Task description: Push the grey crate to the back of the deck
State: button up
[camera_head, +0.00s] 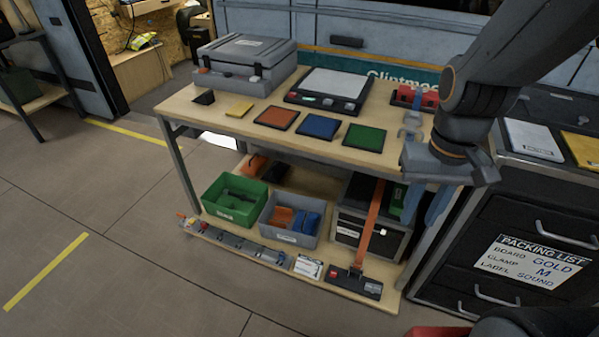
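The grey crate (284,236) stands on the lower deck (316,184) of the bench, with orange and blue items inside. My gripper (426,210) hangs at the bench's right end, right of the black case and apart from the grey crate. Its two blue-grey fingers look spread, with nothing seen between them.
An orange strap (371,228) runs down in front of the black case. A strip of small gear (238,244) and a white card (308,268) lie along the deck's front edge. The bench top (229,123) overhangs the deck. A dark drawer cabinet (515,220) stands at right.

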aim_at(295, 201)
jog(key=z, duration=1.9)
jog(key=k, duration=1.25)
jog(key=u, duration=1.85)
jog(key=i, duration=0.5)
jog(key=u, duration=0.05)
